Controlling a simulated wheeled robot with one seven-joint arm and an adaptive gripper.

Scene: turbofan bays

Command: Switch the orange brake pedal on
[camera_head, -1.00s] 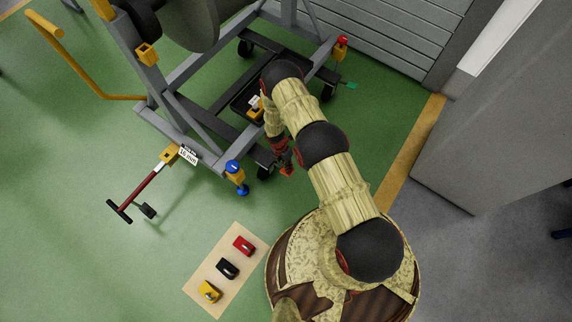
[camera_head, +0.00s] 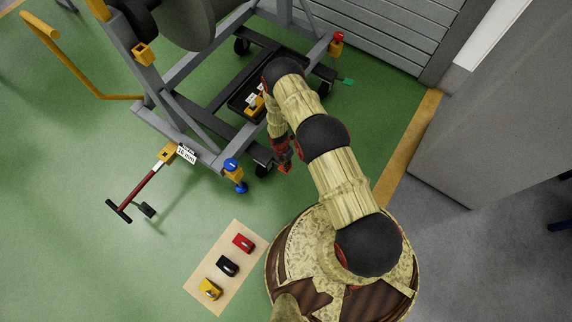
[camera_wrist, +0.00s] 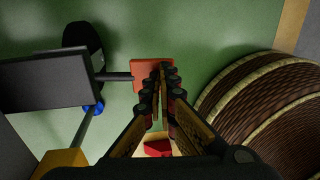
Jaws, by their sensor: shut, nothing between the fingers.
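The orange brake pedal (camera_wrist: 145,72) is a flat orange-red block on a dark bar beside a black caster wheel (camera_wrist: 82,45) in the wrist view. In the head view the pedal (camera_head: 285,169) shows as a small patch just below my gripper at the cart's near corner. My gripper (camera_wrist: 161,76) is shut and empty. Its fingertips overlap the right part of the pedal in the wrist view; I cannot tell whether they touch it. In the head view my gripper (camera_head: 281,152) is partly hidden by its own links. The pedal's tilt is hard to tell.
The grey engine cart (camera_head: 190,145) stands beyond, with a blue knob (camera_head: 231,165), a red knob (camera_head: 339,36) and a green pedal (camera_head: 348,82). A board (camera_head: 207,301) with red, black and yellow items lies on the floor. A grey cabinet (camera_head: 500,120) stands right.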

